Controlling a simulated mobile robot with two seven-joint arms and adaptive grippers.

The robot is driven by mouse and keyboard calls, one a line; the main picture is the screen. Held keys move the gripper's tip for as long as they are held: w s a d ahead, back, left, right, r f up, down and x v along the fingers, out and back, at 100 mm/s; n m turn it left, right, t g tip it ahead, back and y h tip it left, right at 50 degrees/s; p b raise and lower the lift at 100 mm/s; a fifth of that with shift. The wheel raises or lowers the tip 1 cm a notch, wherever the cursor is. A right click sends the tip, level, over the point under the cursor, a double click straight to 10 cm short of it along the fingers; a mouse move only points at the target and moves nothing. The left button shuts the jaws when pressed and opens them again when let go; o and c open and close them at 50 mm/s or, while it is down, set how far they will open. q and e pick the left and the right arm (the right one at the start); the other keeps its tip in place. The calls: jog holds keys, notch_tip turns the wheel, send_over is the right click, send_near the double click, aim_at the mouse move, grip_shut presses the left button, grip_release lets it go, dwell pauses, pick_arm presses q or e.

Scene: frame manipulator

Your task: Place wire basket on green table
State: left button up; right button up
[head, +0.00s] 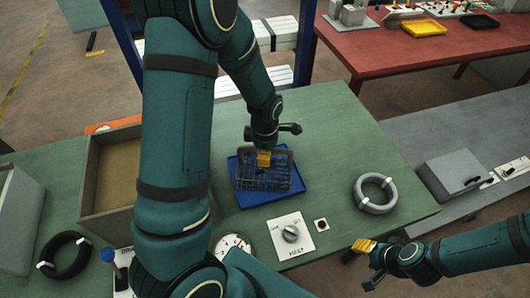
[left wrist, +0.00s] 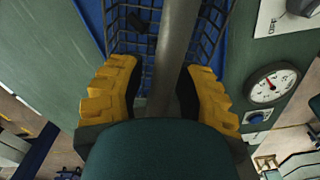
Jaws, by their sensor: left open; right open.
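The wire basket (head: 281,178) sits on a blue tray (head: 249,199) on the green table (head: 340,130). My left gripper (head: 263,158) is over the basket's far left part, pointing down. In the left wrist view its yellow fingers (left wrist: 160,95) are spread, with a grey bar (left wrist: 175,50) between them. I cannot tell whether that bar belongs to the basket. The basket's wires (left wrist: 210,30) show beyond the fingers, with a dark item (left wrist: 143,20) among them. My right gripper (head: 358,250) is open and empty near the table's front right edge.
A grey cable coil (head: 375,193) lies right of the basket. A switch panel (head: 290,236) and gauge (head: 232,243) are in front. An open box (head: 112,175) and black coil (head: 63,257) are left. A grey box (head: 455,174) stands right. The far right tabletop is clear.

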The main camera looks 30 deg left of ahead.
pick_arm(q)
jog(key=shift+r, duration=0.35)
notch_tip(320, 180, up, 12)
jog(key=shift+f+p, duration=0.1)
jog(key=shift+p, duration=0.7)
jog(key=shift+f, duration=0.1)
